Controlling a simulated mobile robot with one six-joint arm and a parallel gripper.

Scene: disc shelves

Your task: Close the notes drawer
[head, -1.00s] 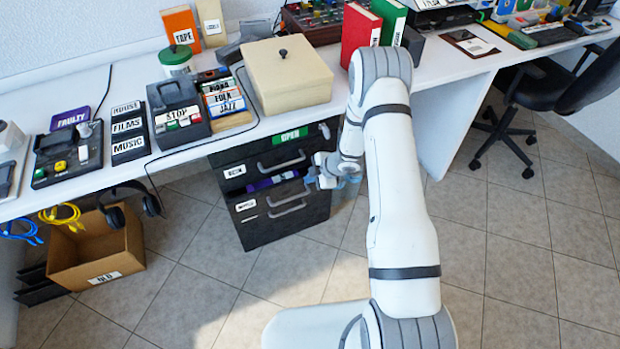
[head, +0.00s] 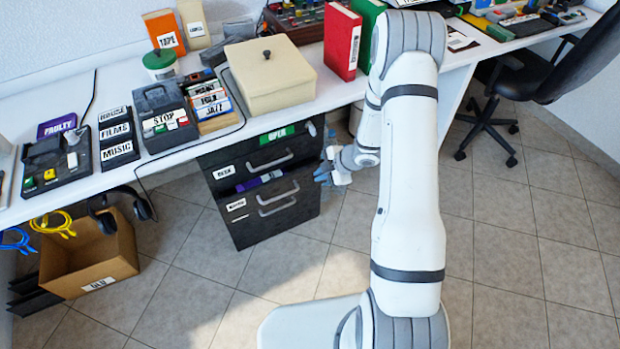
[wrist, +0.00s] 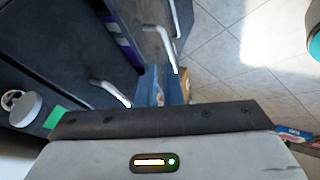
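The dark drawer cabinet (head: 275,225) stands under the desk. Its middle drawer (head: 250,200) stands partly out, with a purple item (head: 265,178) visible inside. The small label (head: 236,205) on that drawer's front is too blurred to read surely. The top drawer (head: 235,172) looks shut. My gripper (head: 333,172) hangs just right of the cabinet front, apart from the handles in the head view. In the wrist view the cabinet front, handles (wrist: 110,92) and the purple item (wrist: 122,35) show beyond blue fingers; their gap is unclear.
A cardboard box (head: 95,250) stands on the floor to the left. An office chair (head: 535,80) stands at right. The tiled floor before the cabinet is clear.

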